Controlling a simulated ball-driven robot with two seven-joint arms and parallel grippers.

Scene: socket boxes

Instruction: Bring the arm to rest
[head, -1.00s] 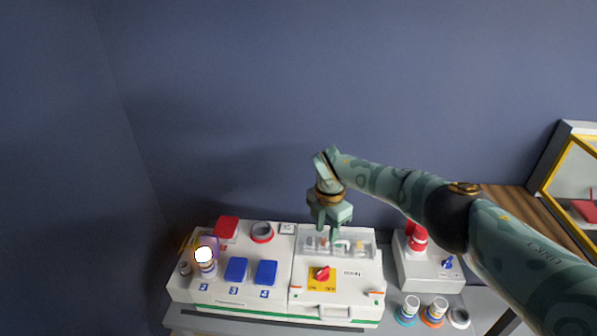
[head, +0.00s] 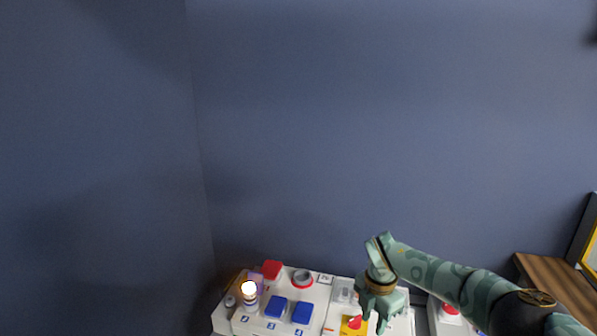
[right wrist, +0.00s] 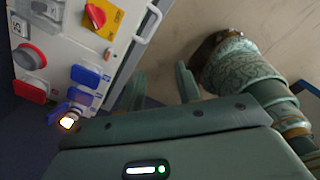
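My right gripper (head: 374,318) hangs from my right arm over the right part of the white socket box (head: 322,303) in the head view. Its fingers point down and stand apart, with nothing seen between them. In the right wrist view, its two fingers (right wrist: 162,88) stand apart over bare floor, beside the box. The box carries blue covers (head: 289,310), a raised red cover (head: 272,269), a grey-red round socket (head: 303,279) and a red switch on a yellow plate (head: 352,324). A lit lamp plug (head: 249,291) stands at its left. My left gripper is not in view.
A second white box with a red plug (head: 449,309) is partly hidden behind my right arm. A wooden surface (head: 550,287) and a yellow-edged frame (head: 585,245) are at the right. The blue wall fills the back; the space above the boxes is clear.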

